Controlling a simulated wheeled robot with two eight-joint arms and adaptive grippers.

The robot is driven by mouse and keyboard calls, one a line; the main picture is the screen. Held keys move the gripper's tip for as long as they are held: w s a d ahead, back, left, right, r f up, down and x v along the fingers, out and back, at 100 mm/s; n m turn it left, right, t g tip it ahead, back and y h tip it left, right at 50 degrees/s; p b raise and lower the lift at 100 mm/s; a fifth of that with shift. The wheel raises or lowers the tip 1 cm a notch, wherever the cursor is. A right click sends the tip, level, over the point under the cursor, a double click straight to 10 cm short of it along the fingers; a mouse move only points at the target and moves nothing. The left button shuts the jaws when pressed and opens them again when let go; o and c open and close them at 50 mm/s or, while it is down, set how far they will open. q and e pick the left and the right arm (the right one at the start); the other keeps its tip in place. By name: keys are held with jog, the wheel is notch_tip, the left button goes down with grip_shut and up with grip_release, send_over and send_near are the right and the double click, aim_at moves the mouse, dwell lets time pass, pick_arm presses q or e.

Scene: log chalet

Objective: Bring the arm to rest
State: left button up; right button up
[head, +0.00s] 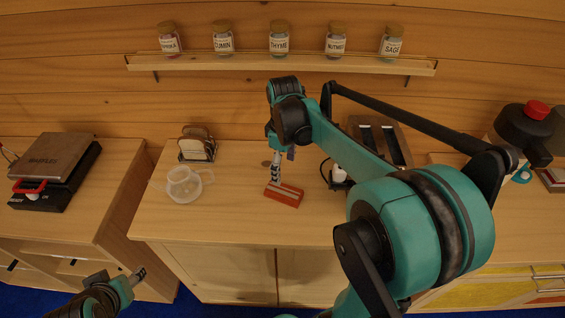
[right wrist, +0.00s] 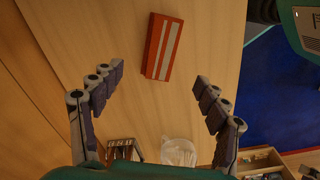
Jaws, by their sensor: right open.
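My right arm reaches from the lower right over the middle counter. Its gripper (head: 277,166) points down in the head view, above and just behind a red box with a pale stripe (head: 285,194). In the right wrist view the gripper (right wrist: 160,74) has its fingers wide apart with nothing between them. The red box (right wrist: 163,47) lies beyond the fingertips on the wood, apart from them. My left gripper (head: 138,277) shows small at the bottom left of the head view, over the floor in front of the cabinets; its jaw state is unclear.
A toast rack (head: 197,147) and a clear lidded container (head: 184,187) stand left on the counter (head: 235,215). A toaster (head: 390,142) stands behind my right arm. A waffle maker (head: 55,165) sits on the left cabinet. A shelf (head: 290,64) holds several spice jars.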

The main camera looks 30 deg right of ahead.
jog(key=s+a+m+t, duration=0.7)
jog(key=s+a, duration=0.3)
jog(key=s, duration=0.1)
jog(key=shift+a, duration=0.3)
jog(key=shift+f, duration=0.1)
dwell(1.8)
